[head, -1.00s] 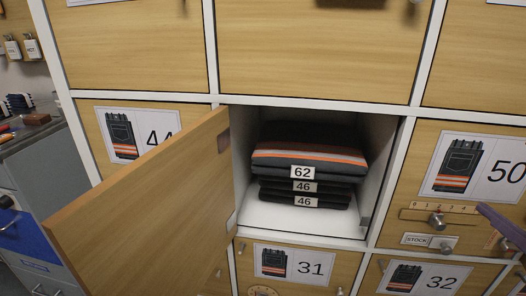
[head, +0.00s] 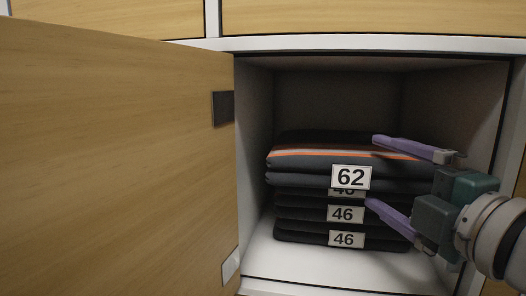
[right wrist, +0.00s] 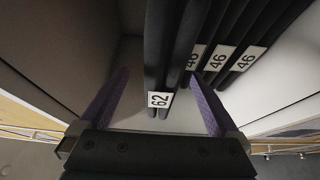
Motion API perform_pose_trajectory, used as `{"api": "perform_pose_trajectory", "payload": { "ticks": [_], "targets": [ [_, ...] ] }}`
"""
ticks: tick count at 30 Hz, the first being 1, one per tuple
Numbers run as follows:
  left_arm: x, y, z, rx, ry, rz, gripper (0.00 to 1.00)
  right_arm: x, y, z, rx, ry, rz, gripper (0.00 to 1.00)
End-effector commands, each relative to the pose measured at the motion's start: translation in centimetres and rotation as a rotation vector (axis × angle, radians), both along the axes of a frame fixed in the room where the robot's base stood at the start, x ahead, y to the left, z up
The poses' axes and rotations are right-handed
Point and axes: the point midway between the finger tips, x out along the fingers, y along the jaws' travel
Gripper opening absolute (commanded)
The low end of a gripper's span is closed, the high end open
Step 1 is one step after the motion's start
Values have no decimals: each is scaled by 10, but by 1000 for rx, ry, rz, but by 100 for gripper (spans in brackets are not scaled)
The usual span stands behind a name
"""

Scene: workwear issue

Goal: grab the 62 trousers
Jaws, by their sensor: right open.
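The 62 trousers (head: 300,161), dark with an orange and pale stripe and a white 62 label, lie folded on top of a stack in the open compartment. Below them are several folded trousers labelled 46 (head: 300,213); the uppermost 46 label is partly hidden. My right gripper (head: 371,170) is open at the right front of the stack, one purple finger above the 62 trousers' level and one below. In the right wrist view the 62 trousers (right wrist: 157,60) appear between the spread fingers, apart from both. My left gripper is out of view.
The compartment's wooden door (head: 110,160) stands open on the left. The right wall (head: 480,110) is close to my right gripper.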

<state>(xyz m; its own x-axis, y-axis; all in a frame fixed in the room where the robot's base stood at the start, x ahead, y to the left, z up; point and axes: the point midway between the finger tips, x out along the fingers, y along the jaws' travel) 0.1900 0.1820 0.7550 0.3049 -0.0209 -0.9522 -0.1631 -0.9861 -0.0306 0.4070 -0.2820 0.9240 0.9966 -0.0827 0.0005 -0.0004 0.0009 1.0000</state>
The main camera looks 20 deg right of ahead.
Motion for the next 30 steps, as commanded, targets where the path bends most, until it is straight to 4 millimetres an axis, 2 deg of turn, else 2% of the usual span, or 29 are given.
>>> {"api": "perform_pose_trajectory", "payload": {
  "ticks": [8,18,27,30],
  "targets": [
    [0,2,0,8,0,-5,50,18,1,0,1,-1,-1,98],
    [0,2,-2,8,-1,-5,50,58,6,-3,0,0,-2,98],
    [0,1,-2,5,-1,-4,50,63,6,-3,1,3,0,98],
    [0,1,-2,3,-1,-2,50,62,6,-3,1,2,0,88]
  ]
}}
